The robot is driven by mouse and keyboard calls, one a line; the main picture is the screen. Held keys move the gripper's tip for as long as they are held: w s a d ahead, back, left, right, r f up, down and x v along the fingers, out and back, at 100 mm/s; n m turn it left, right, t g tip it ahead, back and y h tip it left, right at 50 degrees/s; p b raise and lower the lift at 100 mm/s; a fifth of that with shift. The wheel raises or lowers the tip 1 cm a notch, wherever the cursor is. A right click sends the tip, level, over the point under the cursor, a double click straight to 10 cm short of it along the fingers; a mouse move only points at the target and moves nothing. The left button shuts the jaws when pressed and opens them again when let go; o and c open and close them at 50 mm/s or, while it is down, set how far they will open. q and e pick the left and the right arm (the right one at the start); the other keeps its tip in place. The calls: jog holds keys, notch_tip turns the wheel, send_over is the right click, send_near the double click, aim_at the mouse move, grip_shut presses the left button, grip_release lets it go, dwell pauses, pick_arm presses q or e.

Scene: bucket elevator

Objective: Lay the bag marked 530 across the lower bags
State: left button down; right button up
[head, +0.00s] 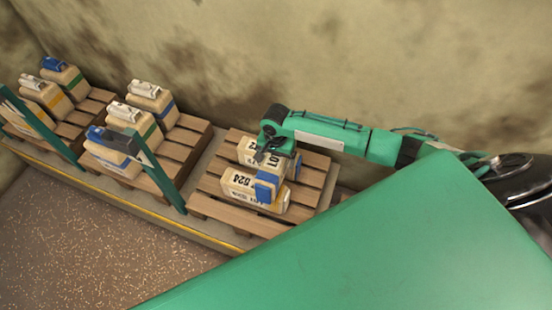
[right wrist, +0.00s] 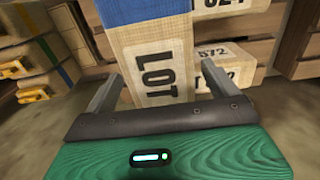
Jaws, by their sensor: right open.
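My right gripper (head: 270,154) is at the rear bag on the right pallet, pointing down. In the right wrist view the gripper (right wrist: 160,80) is open, with one finger on each side of a tan bag (right wrist: 150,52) that has a blue end and the word LOT. I cannot tell whether the fingers touch it. This bag also shows in the head view (head: 246,147), partly hidden by the gripper. A bag marked 524 (head: 240,185) with a blue end lies in front of it. A bag marked 572 (right wrist: 232,62) shows in the right wrist view. No 530 is legible. My left gripper is out of view.
The bags lie on a wooden pallet (head: 213,208) on a ledge with a yellow edge (head: 140,205). Two more pallets with several bags stand to the left, with green posts (head: 160,180) between the pallets. A stained wall (head: 200,50) rises behind.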

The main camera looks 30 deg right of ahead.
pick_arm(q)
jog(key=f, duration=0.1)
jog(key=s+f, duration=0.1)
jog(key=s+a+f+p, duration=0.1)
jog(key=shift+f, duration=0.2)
pick_arm(e)
notch_tip(320, 180, up, 13)
jog(key=shift+w, duration=0.1)
